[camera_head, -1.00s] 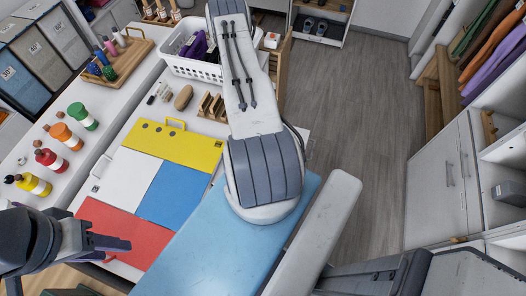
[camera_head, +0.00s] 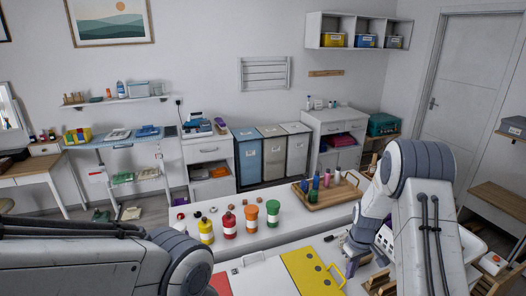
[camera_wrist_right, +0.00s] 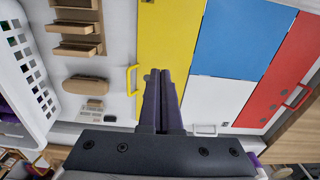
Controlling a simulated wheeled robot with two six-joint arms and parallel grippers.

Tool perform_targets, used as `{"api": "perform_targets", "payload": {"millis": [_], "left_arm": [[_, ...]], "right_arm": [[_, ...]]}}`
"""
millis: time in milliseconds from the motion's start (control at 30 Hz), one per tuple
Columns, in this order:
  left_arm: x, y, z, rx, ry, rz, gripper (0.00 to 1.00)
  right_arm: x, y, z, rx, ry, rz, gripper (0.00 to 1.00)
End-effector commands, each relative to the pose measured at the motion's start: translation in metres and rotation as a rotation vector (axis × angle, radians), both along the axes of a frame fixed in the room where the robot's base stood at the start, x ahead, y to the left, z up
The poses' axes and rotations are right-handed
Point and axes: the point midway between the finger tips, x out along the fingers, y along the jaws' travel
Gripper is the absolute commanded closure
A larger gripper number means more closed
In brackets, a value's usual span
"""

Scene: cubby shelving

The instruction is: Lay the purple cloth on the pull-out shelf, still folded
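A dark purple piece (camera_wrist_right: 7,116), probably the purple cloth, shows at the left edge of the right wrist view inside the white basket (camera_wrist_right: 36,84). Only a small part of it is visible, so I cannot tell how it is folded. In the head view the basket (camera_head: 384,239) is mostly hidden behind my right arm. My right gripper (camera_wrist_right: 161,74) is shut and empty above the coloured panels, to the right of the basket in the wrist view. It also shows in the head view (camera_head: 349,246). My left gripper is out of view. I cannot identify the pull-out shelf with certainty.
Yellow (camera_head: 312,272), blue (camera_wrist_right: 240,38) and red (camera_wrist_right: 283,72) panels lie on the white counter. Several bottles (camera_head: 229,226) and a wooden tray (camera_head: 332,196) stand beyond. A wooden rack (camera_wrist_right: 76,28) and a brush (camera_wrist_right: 86,85) lie near the basket. Bins and cabinets line the far wall.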

Motion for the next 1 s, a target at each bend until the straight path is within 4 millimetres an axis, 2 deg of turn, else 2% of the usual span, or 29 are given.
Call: {"api": "perform_targets", "payload": {"millis": [33,133,200,267,300,367,433,500,600,700,833,1000], "left_arm": [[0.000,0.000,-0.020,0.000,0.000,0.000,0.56],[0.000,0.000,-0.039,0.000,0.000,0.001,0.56],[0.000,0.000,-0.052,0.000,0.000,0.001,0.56],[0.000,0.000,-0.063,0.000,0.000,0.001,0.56],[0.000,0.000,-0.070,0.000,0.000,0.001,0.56],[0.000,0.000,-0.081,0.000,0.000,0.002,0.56],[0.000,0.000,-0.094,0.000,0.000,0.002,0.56],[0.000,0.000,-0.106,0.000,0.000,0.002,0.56],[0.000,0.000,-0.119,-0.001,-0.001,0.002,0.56],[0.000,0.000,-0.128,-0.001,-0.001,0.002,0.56],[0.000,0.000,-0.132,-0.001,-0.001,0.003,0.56],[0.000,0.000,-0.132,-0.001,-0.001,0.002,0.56]], "right_arm": [[0.000,0.039,0.010,0.001,-0.010,0.038,1.00],[-0.016,0.104,0.038,0.010,-0.015,0.085,1.00],[-0.036,0.145,0.054,0.017,-0.017,0.119,1.00],[-0.058,0.177,0.066,0.024,-0.019,0.149,1.00],[-0.076,0.197,0.072,0.029,-0.019,0.169,1.00],[-0.105,0.222,0.079,0.035,-0.019,0.199,1.00],[-0.142,0.245,0.083,0.045,-0.018,0.234,1.00],[-0.179,0.261,0.085,0.054,-0.015,0.266,1.00],[-0.226,0.272,0.083,0.065,-0.010,0.306,1.00],[-0.260,0.274,0.079,0.073,-0.004,0.335,1.00],[-0.283,0.272,0.076,0.077,0.003,0.354,1.00],[-0.288,0.272,0.077,0.077,0.005,0.355,1.00]]}}
